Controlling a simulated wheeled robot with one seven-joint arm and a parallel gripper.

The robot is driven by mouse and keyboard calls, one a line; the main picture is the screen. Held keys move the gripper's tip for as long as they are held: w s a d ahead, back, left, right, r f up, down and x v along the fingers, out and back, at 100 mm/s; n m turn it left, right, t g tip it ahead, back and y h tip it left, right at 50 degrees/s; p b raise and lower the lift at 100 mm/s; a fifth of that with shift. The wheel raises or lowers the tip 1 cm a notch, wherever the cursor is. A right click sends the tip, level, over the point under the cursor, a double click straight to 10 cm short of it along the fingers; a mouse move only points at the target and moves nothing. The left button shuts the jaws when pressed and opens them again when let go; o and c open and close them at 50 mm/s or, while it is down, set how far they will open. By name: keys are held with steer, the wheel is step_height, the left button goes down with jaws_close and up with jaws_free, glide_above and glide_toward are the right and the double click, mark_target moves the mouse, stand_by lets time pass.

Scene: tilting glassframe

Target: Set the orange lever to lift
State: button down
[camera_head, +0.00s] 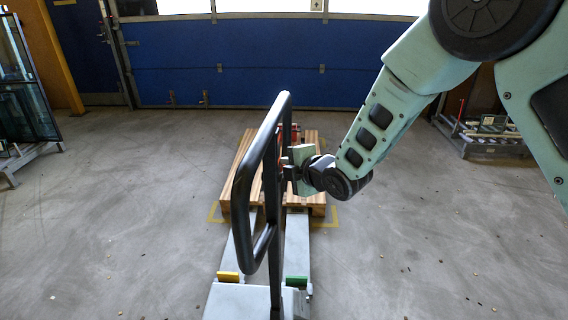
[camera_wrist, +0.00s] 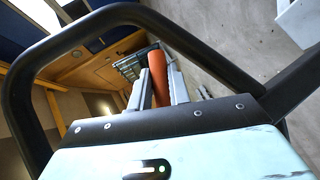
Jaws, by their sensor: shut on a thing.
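The orange lever (camera_wrist: 160,86) shows in the wrist view as a rounded bar between the two grey fingers of my gripper (camera_wrist: 161,88). My gripper is shut on it. In the head view my gripper (camera_head: 288,168) is at the right side of the black handle loop (camera_head: 243,200) of a pallet truck, by its upright bar. There the lever is mostly hidden behind the gripper and the handle. The handle loop also frames the wrist view (camera_wrist: 20,100). I cannot tell the lever's setting.
The pallet truck's pale forks (camera_head: 297,240) run toward a wooden pallet (camera_head: 317,200) inside yellow floor marks. A glass frame rack (camera_head: 22,90) stands at the left, a low rack (camera_head: 485,135) at the right. A blue door (camera_head: 240,60) closes the back. Bare floor lies on both sides.

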steer(key=shift+s+f, duration=0.1)
steer(key=c, duration=1.3)
jaws_free()
steer(key=b+v, duration=0.4)
steer(key=v, duration=1.3)
steer(key=shift+b, duration=0.35)
steer(key=shift+s+d, duration=0.1)
steer(key=s+d+f+m+g+h, duration=0.2)
steer(key=s+m+g+h, duration=0.2)
steer(key=s+m, duration=0.4)
steer(key=s+d+f+m+g+h, duration=0.2)
steer(key=s+m+g, duration=0.4)
steer(key=s, duration=1.1)
steer(key=d+m+h, duration=0.1)
steer(key=m+h, duration=0.1)
steer(key=shift+s+m, duration=0.3)
